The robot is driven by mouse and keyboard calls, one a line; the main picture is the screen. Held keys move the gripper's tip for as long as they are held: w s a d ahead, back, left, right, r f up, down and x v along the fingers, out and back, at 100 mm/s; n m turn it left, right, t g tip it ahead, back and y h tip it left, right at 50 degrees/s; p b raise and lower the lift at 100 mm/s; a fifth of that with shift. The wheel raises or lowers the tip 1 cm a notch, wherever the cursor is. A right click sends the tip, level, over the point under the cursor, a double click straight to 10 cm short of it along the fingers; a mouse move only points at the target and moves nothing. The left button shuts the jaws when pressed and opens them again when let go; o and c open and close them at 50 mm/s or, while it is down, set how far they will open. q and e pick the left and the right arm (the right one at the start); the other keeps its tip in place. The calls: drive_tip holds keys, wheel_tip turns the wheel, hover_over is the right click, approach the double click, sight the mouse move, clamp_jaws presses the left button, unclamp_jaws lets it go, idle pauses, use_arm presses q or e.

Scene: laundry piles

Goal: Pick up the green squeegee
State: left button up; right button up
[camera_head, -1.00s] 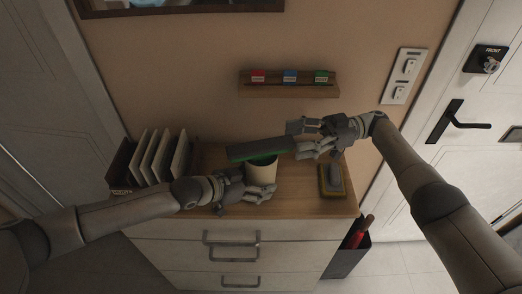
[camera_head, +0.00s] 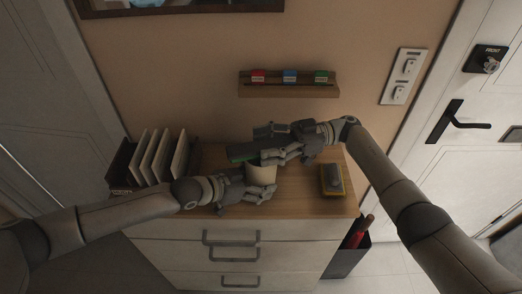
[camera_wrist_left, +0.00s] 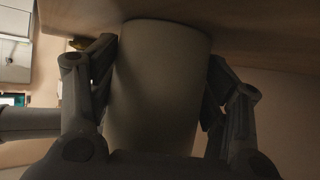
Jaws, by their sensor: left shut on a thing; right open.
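The green squeegee (camera_head: 240,154) shows as a dark bar with a green lower edge, lying across the top of a pale cup (camera_head: 262,174) on the dresser. Its right part is hidden by my right gripper (camera_head: 272,145), whose open fingers are at the bar; I cannot tell whether they touch it. My left gripper (camera_head: 260,190) is shut on the cup. In the left wrist view, the cup (camera_wrist_left: 158,85) sits between the two fingers of my left gripper (camera_wrist_left: 158,110). The rest of the squeegee is hidden.
A yellow-edged grey sponge or brush (camera_head: 332,180) lies right on the dresser top (camera_head: 305,200). A dark rack with pale panels (camera_head: 150,158) stands at left. A wall shelf (camera_head: 290,91) with red, blue and green items is above. A dark bin (camera_head: 348,254) stands at right.

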drive_tip(key=shift+c, duration=0.3)
drive_tip(key=c, duration=1.1)
wheel_tip(320, 180, up, 10)
drive_tip(key=shift+r, duration=0.1)
drive_tip(key=shift+c, duration=0.2)
use_arm(q)
drive_tip(key=o, duration=0.9)
